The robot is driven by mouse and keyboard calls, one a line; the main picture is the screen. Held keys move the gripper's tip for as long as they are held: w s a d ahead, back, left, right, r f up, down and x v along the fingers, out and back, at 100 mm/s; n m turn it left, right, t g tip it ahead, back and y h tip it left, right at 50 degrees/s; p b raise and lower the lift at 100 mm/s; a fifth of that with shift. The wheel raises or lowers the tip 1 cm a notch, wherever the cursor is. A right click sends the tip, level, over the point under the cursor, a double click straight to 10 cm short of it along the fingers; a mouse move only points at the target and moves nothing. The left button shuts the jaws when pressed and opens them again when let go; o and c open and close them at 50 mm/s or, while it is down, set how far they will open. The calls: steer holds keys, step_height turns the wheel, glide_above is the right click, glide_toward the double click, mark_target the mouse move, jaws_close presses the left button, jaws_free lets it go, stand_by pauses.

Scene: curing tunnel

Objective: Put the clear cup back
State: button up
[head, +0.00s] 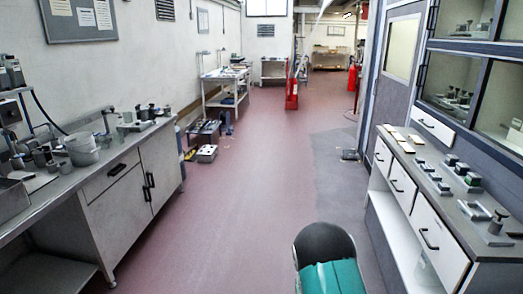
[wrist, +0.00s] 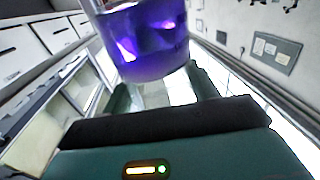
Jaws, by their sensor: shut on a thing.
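A see-through cup (wrist: 147,45) with a violet-blue tint fills the top middle of the wrist view. Its upper part is cut off by the picture edge. My gripper (wrist: 160,90) is shut on it, with one dark green finger on each side near its lower end. The wrist view is strongly tilted, so I cannot tell whether the cup is upright. In the head view, only a teal and black part of my arm shows at the bottom; the cup and fingers are out of that picture.
A left bench (head: 60,200) carries a grey bucket (head: 82,149) and metal containers. A right counter (head: 463,218) holds several small devices. Low items (head: 206,153) stand on the floor by a far table (head: 225,82). A red stand (head: 291,88) is farther back. The aisle floor (head: 245,200) is clear.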

steer(key=s+f, duration=0.2)
steer(key=shift+s+f, duration=0.2)
steer(key=shift+f, duration=0.2)
steer(key=shift+d, duration=0.1)
steer(key=shift+w, duration=0.15)
